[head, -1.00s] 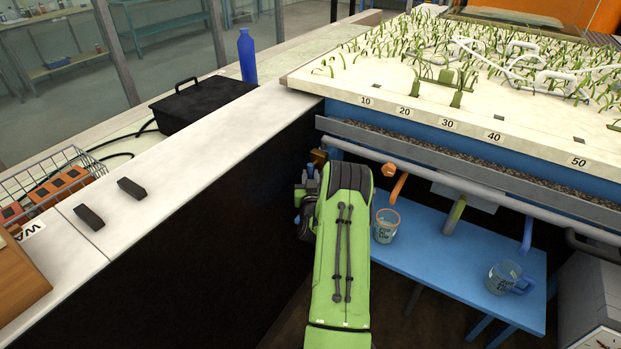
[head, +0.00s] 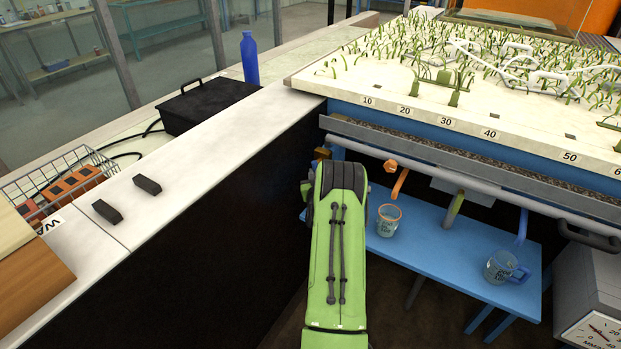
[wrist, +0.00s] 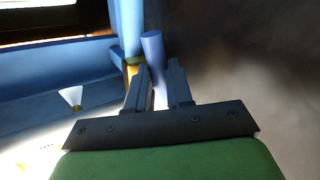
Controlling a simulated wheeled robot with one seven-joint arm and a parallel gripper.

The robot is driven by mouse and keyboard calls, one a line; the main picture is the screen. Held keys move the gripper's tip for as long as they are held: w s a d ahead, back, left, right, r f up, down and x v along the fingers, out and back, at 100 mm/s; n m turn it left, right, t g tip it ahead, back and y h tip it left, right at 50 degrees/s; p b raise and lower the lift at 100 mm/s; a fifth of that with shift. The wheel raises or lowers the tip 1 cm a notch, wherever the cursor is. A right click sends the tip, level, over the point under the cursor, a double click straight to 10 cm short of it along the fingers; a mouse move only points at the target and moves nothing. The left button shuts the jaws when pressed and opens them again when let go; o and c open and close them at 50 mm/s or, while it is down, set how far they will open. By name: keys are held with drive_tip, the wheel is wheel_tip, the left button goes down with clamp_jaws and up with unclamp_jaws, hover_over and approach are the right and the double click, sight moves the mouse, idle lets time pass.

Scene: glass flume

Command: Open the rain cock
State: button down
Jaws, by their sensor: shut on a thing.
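In the wrist view, my gripper (wrist: 160,78) has its two fingers on either side of a pale blue bar (wrist: 152,46), which looks like the cock's lever. It is shut on this bar, whose end sticks out past the fingertips. A small yellow brass part (wrist: 134,66) shows just left of the bar, by a blue post. In the head view, a brass fitting (head: 322,153) shows at the left end of the pipe under the flume, just above my arm. My arm hides the gripper and the lever there. How far the lever is turned I cannot tell.
A grey pipe (head: 450,178) with coloured spouts runs under the planted bed (head: 425,91). Below it a blue table (head: 440,246) holds an orange-rimmed cup (head: 388,221) and a glass mug (head: 503,268). A dark-sided bench (head: 190,150) stands left of my arm.

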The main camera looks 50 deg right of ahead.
drive_tip(key=n+g, duration=0.2)
drive_tip(key=r+n+g+y+p, duration=0.1)
drive_tip(key=n, duration=0.1)
drive_tip(key=s+r+n+g, duration=0.1)
drive_tip(key=n+g, duration=0.1)
drive_tip(key=shift+s+g+y+p, duration=0.1)
drive_tip(key=shift+g+y+p, duration=0.2)
drive_tip(key=shift+y+p, duration=0.1)
idle(0.5)
drive_tip(key=c, duration=1)
unclamp_jaws()
drive_tip(key=p+v, duration=0.2)
drive_tip(key=v, duration=1.3)
drive_tip(key=shift+s+a+r, duration=0.15)
drive_tip(key=shift+a, duration=0.1)
